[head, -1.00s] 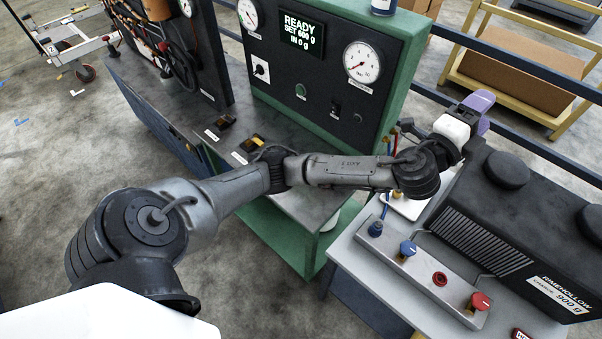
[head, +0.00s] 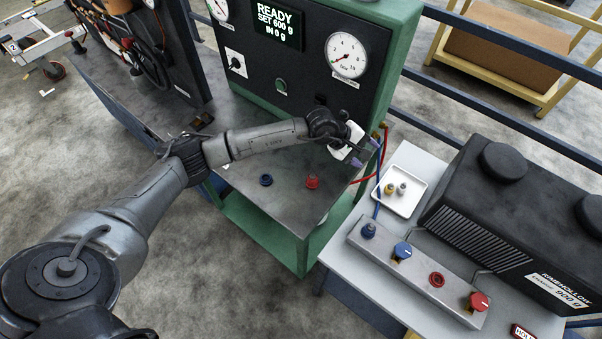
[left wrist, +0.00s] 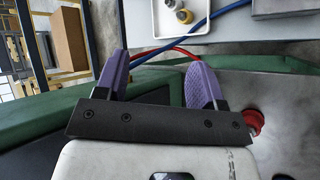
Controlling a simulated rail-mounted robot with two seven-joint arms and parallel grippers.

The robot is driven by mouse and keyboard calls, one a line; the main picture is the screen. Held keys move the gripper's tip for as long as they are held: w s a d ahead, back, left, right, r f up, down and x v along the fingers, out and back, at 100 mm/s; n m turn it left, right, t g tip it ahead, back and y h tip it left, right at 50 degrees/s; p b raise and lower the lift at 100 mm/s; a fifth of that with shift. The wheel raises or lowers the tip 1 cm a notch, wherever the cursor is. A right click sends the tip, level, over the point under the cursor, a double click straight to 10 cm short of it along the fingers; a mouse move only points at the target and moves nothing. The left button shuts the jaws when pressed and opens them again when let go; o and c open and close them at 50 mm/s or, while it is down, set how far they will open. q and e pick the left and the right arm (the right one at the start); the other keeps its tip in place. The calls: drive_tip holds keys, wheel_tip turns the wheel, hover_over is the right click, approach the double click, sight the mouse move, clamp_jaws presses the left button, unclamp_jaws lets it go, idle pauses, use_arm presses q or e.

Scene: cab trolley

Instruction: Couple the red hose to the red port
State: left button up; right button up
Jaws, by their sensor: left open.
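The red hose (head: 372,172) hangs at the right end of the green stand, and its run toward the bench top is partly hidden. A red coupling (head: 312,182) stands on the steel bench top; it also shows at the right in the left wrist view (left wrist: 254,121). The red port (head: 437,280) is on the grey manifold block, with nothing in it. My left gripper (head: 362,152) is open above the bench's right end, right of the red coupling. Its purple fingers (left wrist: 160,78) are apart and empty, with the red hose (left wrist: 168,53) passing beyond them.
The blue hose (head: 378,195) runs to a blue coupling (head: 369,230) on the manifold (head: 395,268). A blue fitting (head: 266,180) stands on the bench. Blue (head: 403,250) and red (head: 478,301) knobs flank the red port. A white tray (head: 412,208) holds small fittings.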

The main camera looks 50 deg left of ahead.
use_arm(q)
drive_tip(key=s+a+f+m+g+y, duration=0.2)
drive_tip(key=s+a+f+m+y, duration=0.1)
drive_tip(key=a+f+m, duration=0.15)
drive_tip(key=m+g+y, duration=0.4)
drive_tip(key=m+g, duration=0.1)
drive_tip(key=m, duration=0.1)
hover_over(313, 174)
drive_tip(key=shift+w+d+f+n, duration=0.15)
drive_tip(key=shift+w+f+n, duration=0.15)
drive_tip(key=shift+f, duration=0.45)
drive_tip(key=shift+s+m, duration=0.25)
drive_tip(key=shift+m, duration=0.2)
drive_tip(key=shift+a+m, duration=0.2)
drive_tip(key=shift+m, duration=0.7)
use_arm(e)
drive_tip(key=shift+w+a, duration=0.1)
drive_tip(key=shift+w, duration=0.25)
use_arm(q)
drive_tip(key=shift+f, duration=0.15)
use_arm(e)
drive_tip(key=shift+a, duration=0.15)
